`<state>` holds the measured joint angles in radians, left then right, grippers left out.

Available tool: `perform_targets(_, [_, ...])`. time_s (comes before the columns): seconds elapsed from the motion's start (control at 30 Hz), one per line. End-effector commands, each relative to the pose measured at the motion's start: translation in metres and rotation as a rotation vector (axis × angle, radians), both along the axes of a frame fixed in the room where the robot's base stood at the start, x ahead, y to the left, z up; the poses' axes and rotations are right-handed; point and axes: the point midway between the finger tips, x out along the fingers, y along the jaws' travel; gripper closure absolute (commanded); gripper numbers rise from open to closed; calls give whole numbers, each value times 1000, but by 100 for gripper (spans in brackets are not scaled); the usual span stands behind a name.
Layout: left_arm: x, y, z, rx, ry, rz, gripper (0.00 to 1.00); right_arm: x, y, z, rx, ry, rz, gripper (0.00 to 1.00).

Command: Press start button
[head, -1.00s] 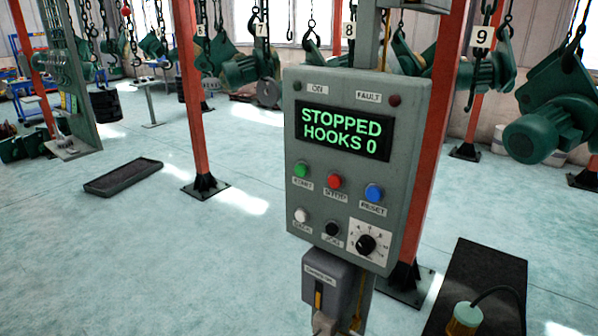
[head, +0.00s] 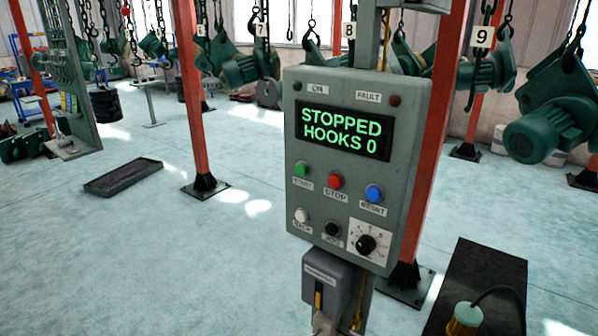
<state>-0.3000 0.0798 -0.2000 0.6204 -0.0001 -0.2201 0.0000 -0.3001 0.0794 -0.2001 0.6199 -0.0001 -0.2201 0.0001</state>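A grey control panel (head: 408,195) stands upright on a post in the middle of the head view. Its screen (head: 344,131) reads "STOPPED HOOKS 0" in green letters. The green start button (head: 301,169) sits below the screen at the left of its row. A red stop button (head: 334,180) and a blue reset button (head: 374,193) are to its right. A white button (head: 301,215), a black button (head: 332,229) and a dial (head: 366,243) are below. Neither of my grippers is in view, and nothing covers the start button.
A grey box (head: 326,281) hangs under the panel. An orange post (head: 190,90) stands left of it, and a shallow dark tray (head: 123,177) lies farther left. A dark mat (head: 480,280) is at the lower right. Green hoists hang behind.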

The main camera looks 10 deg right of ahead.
Motion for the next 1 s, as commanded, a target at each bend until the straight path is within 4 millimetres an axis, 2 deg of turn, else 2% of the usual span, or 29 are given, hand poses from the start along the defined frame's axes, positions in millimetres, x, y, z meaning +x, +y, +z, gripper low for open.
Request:
perform_targets(0.63, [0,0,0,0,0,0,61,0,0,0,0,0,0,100])
perform_targets(0.93, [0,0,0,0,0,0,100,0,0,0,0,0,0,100])
perform_targets(1.0, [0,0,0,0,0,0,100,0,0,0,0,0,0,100])
